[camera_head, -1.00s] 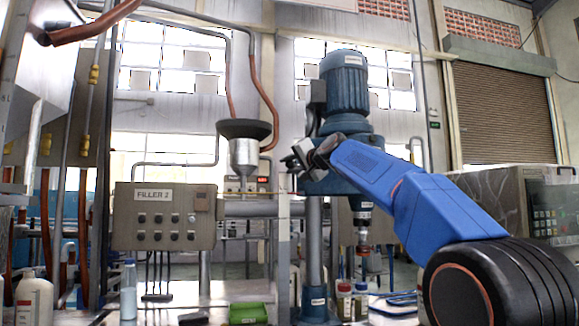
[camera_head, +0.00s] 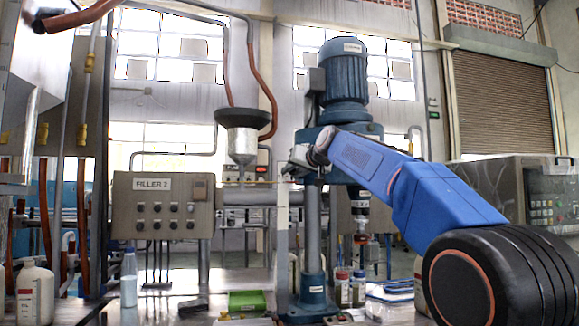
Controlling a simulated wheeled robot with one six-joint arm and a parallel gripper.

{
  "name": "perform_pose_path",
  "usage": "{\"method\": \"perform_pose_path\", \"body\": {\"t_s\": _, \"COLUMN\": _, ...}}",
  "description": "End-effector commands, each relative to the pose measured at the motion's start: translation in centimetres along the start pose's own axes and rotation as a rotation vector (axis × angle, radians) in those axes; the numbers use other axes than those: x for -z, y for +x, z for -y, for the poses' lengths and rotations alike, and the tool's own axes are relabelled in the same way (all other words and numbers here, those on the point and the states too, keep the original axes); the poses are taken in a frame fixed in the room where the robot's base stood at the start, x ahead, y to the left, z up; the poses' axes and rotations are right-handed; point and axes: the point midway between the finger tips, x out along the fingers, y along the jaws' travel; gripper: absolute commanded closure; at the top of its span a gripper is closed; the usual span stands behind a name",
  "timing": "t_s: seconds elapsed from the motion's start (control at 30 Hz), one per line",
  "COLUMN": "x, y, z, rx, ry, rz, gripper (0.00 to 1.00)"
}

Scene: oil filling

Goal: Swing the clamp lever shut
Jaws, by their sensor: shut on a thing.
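My blue arm reaches in from the right, and my gripper (camera_head: 297,163) is at its far end, in front of the blue drill-press-like machine (camera_head: 345,90). The gripper is small and dark at this distance. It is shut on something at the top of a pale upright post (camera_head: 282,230). This appears to be the clamp lever, but it is mostly hidden by the gripper and too small to make out. I cannot tell the lever's angle.
A grey control box (camera_head: 163,207) marked FILLER 2 stands left, with a funnel (camera_head: 242,135) beside it. A grey panelled machine stands right.

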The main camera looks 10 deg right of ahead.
Motion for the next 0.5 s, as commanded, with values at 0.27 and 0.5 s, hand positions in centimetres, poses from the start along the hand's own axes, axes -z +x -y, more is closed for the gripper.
{"method": "perform_pose_path", "body": {"t_s": 0.27, "x": -1.2, "y": -0.1, "z": -1.9, "rx": -0.067, "ry": -0.227, "rz": 0.044, "gripper": 0.82}}
{"method": "perform_pose_path", "body": {"t_s": 0.5, "x": -1.8, "y": -0.2, "z": -3.2, "rx": -0.109, "ry": -0.373, "rz": 0.074, "gripper": 0.82}}
